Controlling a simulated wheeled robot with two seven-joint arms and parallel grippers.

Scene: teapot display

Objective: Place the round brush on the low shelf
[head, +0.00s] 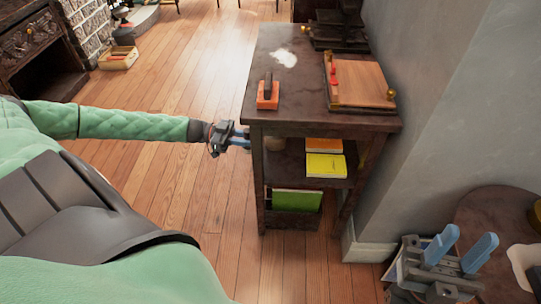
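A small wooden shelf unit (256,112) stands against the wall. A small round brownish item (274,143) lies on its middle shelf at the left; I cannot tell whether it is the round brush. My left gripper (247,139) reaches in from the left at middle-shelf height, its fingers pointing at the unit's left side. It is small and partly dark, so I cannot tell whether it is open or holds anything. My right gripper (471,236) is at lower right with its two blue fingers apart, open and empty, in front of a round brown table (490,208).
An orange block with a dark upright part (268,95), a white patch (284,58) and a wooden board (360,85) are on the unit's top. Yellow books (325,165) lie on the middle shelf, a green one (297,200) below.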

